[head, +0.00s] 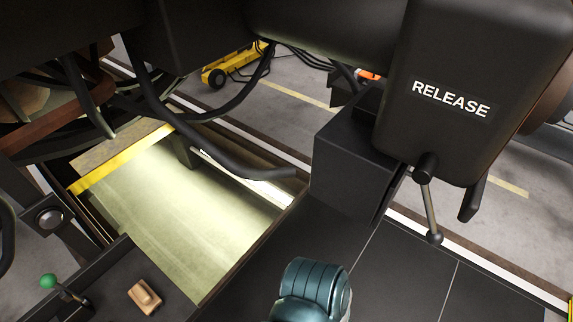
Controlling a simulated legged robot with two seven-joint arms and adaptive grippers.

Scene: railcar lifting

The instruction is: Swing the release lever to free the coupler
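The release lever (430,210) is a thin metal rod with a ball at its end. It hangs down, slightly tilted, from a dark pivot under a black housing (440,60). The housing carries a white RELEASE label (451,99). The lever's ball end is free, and nothing touches it. The coupler cannot be clearly told apart from the other dark parts here. No fingers of my left or right gripper show. A teal rounded part at the bottom centre may be mine.
A lit pit (190,220) with a yellow edge strip (120,160) opens at left. Black hoses (225,160) hang across it. Dark floor plates (400,270) lie clear below the release lever.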

